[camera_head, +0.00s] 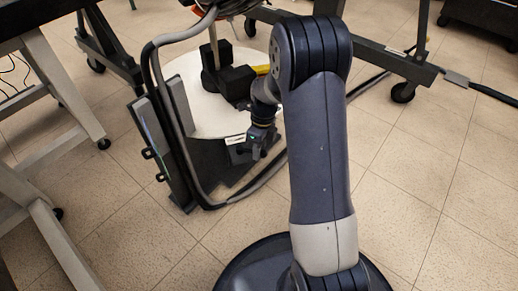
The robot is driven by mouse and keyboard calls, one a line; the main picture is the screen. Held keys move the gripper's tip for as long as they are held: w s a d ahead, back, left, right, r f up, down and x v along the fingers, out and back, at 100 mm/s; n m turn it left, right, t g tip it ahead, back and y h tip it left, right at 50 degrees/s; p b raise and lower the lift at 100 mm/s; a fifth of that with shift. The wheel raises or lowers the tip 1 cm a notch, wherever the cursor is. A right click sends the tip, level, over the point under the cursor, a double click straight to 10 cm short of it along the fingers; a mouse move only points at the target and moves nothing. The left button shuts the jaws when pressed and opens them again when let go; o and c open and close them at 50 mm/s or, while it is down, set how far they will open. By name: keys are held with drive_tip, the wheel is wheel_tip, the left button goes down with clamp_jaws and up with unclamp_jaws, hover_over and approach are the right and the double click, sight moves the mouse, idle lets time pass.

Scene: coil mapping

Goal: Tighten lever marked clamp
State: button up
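My arm stands in the middle of the view, and its wrist hangs beyond the forearm. My gripper (258,146) is small, dark and partly hidden, with a small green light on it. It is close to or touching a black block with a white label (236,141) at the front of the round white table (192,118). I cannot read the label, and no lever marked clamp can be made out. Black blocks and a pale upright rod (214,48) stand on the white table, with a yellow piece (262,69) beside them. The fingertips are too small to tell open from shut.
A dark upright panel (155,148) with thick grey cables (178,125) stands left of the white table. Grey frame legs (62,80) are at the left. Dark wheeled frames (385,62) stand behind. A black cable crosses the floor.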

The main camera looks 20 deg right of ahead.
clamp_jaws()
drive_tip(key=shift+r, duration=0.1)
drive_tip(key=shift+s+a+r+m+p, duration=0.15)
drive_tip(key=shift+s+m+p, duration=0.2)
drive_tip(key=shift+p, duration=0.5)
drive_tip(key=shift+f+m, duration=0.25)
drive_tip(key=shift+o, duration=1.7)
unclamp_jaws()
drive_tip(key=shift+a, duration=0.1)
